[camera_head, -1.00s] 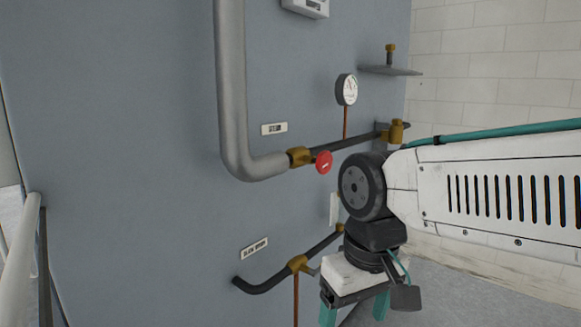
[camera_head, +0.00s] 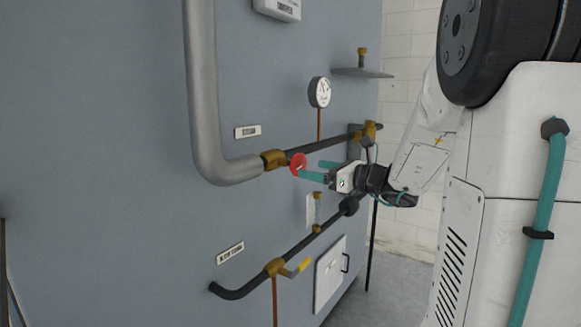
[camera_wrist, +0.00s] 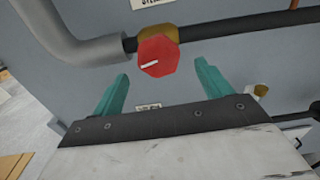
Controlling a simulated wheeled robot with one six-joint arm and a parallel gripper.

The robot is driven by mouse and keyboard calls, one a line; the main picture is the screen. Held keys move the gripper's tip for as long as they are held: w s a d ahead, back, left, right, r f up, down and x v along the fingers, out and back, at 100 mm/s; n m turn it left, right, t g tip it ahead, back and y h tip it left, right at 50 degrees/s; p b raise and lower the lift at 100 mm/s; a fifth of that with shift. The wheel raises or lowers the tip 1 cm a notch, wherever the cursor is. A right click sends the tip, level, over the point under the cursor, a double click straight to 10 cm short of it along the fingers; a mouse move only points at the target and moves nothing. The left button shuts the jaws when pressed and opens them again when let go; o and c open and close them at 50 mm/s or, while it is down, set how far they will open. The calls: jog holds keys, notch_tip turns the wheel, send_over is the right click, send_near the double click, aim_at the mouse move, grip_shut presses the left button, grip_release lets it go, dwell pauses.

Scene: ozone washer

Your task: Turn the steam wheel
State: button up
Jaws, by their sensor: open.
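The steam wheel is a small red disc (camera_head: 298,165) on a brass valve where the thick grey pipe meets the black pipe. In the wrist view the red wheel (camera_wrist: 158,56) has a short white mark and lies ahead of my fingertips, between their lines. My gripper (camera_head: 318,170) points left at the wheel with its two teal fingers apart. It is open and empty, and in the wrist view its fingers (camera_wrist: 160,82) stand either side of empty space. In the head view a fingertip overlaps the wheel's edge; I cannot tell whether they touch.
A thick grey pipe (camera_head: 205,120) runs down beside the wheel. A gauge (camera_head: 320,92) stands above the black pipe. A lower black pipe (camera_head: 246,287) has a yellow-handled valve (camera_head: 302,266). A label plate (camera_head: 248,131) is on the panel. Open floor shows at lower right.

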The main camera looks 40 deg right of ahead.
aim_at(302, 167)
jog(key=x, duration=0.7)
jog(key=shift+w+a, duration=0.1)
jog(key=shift+w, duration=0.05)
jog(key=c, duration=1)
